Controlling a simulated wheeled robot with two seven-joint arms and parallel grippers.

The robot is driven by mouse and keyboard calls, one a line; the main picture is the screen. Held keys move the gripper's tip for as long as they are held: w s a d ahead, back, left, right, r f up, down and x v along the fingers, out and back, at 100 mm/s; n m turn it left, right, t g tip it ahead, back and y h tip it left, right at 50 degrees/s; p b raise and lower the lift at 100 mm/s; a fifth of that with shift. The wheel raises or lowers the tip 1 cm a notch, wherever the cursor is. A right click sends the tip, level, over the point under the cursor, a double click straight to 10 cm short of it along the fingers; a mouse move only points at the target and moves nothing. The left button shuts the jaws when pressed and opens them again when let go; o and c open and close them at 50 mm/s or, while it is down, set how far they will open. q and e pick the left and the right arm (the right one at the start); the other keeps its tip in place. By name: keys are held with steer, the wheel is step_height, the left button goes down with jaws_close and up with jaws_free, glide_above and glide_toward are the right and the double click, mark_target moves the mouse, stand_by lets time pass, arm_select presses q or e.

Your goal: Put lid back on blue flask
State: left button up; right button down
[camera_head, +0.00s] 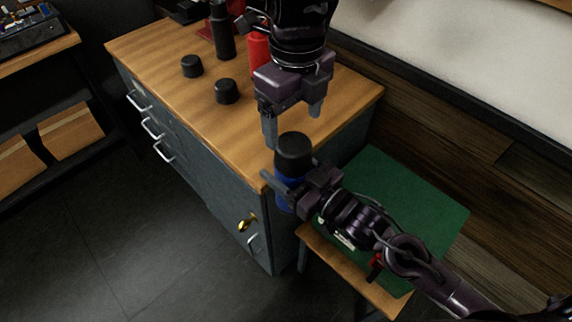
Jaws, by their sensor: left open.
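The blue flask (284,201) is upright in my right gripper (291,180), beside the cabinet's near right corner. The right gripper comes from the lower right and is shut around the flask's upper body, hiding part of it. A black lid (293,152) sits on top of the flask; I cannot tell whether it is fully seated. My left gripper (293,124) comes from the top and points down just above and behind the lid. Its fingers are apart with nothing between them.
Two black lids (192,66) (227,91) lie on the wooden cabinet top (150,60). A red flask (258,52) and a black flask (222,35) stand behind, near the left arm. A green mat (420,190) covers a small table at right. Shelves stand at far left.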

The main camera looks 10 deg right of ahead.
mark_target(293, 142)
arm_select(q)
steer(key=shift+f, duration=4)
steer(key=c, duration=1)
steer(key=m, duration=0.5)
steer(key=o, duration=1.2)
steer(key=shift+r, duration=0.1)
